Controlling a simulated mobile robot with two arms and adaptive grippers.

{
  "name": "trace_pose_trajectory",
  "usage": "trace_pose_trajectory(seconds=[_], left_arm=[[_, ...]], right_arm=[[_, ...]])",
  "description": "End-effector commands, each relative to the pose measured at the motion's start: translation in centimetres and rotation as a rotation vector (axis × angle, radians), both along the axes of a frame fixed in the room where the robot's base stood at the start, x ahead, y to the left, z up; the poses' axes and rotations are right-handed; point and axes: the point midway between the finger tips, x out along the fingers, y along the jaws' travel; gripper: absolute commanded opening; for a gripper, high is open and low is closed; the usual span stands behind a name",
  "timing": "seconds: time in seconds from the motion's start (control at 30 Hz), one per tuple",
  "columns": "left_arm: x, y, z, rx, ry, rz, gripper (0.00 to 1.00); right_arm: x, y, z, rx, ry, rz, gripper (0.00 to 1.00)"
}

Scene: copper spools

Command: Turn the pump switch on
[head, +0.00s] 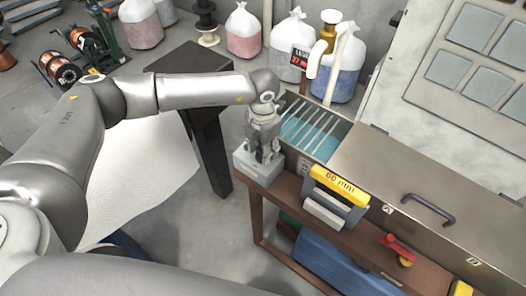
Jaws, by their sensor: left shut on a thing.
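A small grey box (243,165), which looks like the pump switch box, sits at the left end of the brown shelf along the machine's front. My left gripper (266,156) points down at the top of this box and is shut on a small part there. Its fingers hide that part, so I cannot tell the switch's position. My right gripper is out of view.
Behind the gripper is an open trough with blue liquid and bars (312,133). A yellow-topped 60 mm block (338,184) and a red-handled valve (397,247) are to the right. A dark pedestal (211,150) stands left. Bags and a red display (300,59) are behind.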

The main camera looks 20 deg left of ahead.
Motion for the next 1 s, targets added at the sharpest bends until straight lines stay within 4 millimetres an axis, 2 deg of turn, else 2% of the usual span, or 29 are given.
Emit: trace_pose_trajectory(seconds=[0.03, 0.2, 1.0], left_arm=[[0.1, 0.1, -0.5, -0.001, -0.003, -0.036, 0.17], [0.1, 0.1, -0.6, 0.001, -0.004, -0.192, 0.17], [0.2, 0.1, -0.4, 0.000, -0.006, -0.950, 0.17]], right_arm=[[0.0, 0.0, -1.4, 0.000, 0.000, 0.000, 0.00], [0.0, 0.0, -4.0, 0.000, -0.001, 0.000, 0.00], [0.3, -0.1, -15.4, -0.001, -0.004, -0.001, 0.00]])
